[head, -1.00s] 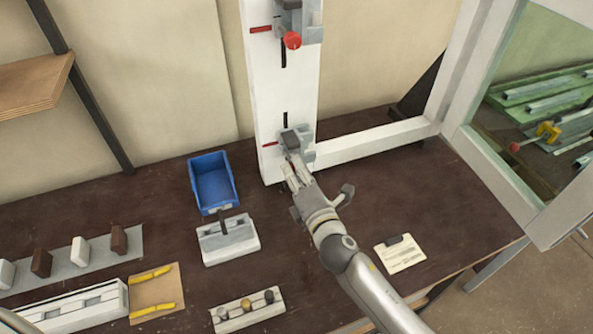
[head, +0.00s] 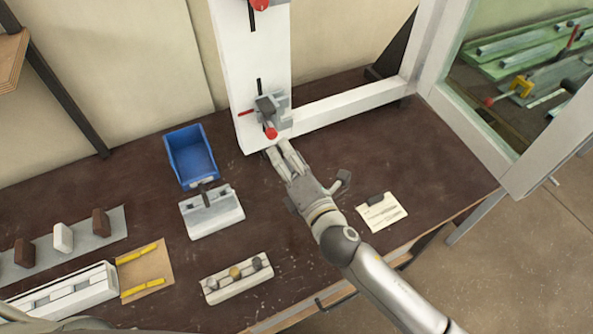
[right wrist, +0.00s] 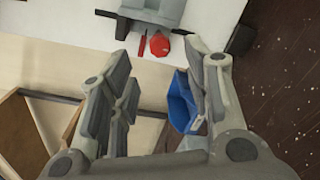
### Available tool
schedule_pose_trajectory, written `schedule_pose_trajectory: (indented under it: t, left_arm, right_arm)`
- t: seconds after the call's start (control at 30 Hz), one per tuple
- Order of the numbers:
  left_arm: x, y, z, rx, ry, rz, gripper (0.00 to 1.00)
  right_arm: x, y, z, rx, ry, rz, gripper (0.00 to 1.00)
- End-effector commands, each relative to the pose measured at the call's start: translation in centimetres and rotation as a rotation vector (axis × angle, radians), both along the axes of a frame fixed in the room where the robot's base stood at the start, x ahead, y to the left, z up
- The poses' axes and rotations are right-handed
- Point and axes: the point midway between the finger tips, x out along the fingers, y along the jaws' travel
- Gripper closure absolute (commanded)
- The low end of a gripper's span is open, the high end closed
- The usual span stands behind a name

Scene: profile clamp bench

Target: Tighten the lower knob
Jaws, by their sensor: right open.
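The lower knob (head: 271,133) is round and red, on the front of the grey lower clamp (head: 270,108) on the white upright profile (head: 225,60). My right gripper (head: 276,152) is open and empty, just below and in front of the knob, apart from it. In the right wrist view, the red knob (right wrist: 159,45) shows beyond and between the spread fingers (right wrist: 157,65), with nothing between them. A second red knob (head: 259,4) sits higher on the profile, cut by the top edge. My left gripper is out of view.
A blue bin (head: 190,157) and a grey-white block fixture (head: 212,216) stand left of my right arm. A small stand (head: 237,279) with several round knobs is nearer. A white frame bar (head: 345,112) runs right from the profile.

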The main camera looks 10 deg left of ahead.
Motion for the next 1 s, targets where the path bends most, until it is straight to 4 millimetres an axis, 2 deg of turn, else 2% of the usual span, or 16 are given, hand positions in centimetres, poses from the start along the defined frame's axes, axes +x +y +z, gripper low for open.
schedule_pose_trajectory:
  t: [0.1, 0.3, 1.0]
  left_arm:
    - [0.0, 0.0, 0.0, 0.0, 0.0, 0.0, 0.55]
    - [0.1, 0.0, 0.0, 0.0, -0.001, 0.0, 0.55]
    - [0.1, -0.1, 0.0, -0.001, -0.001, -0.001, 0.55]
  right_arm:
    - [-2.1, -1.3, 0.0, 0.0, 0.002, 0.0, 0.55]
    - [-4.0, -2.7, 0.1, -0.001, 0.001, 0.0, 0.55]
    - [-4.2, -3.4, 0.1, 0.021, 0.023, -0.021, 0.55]
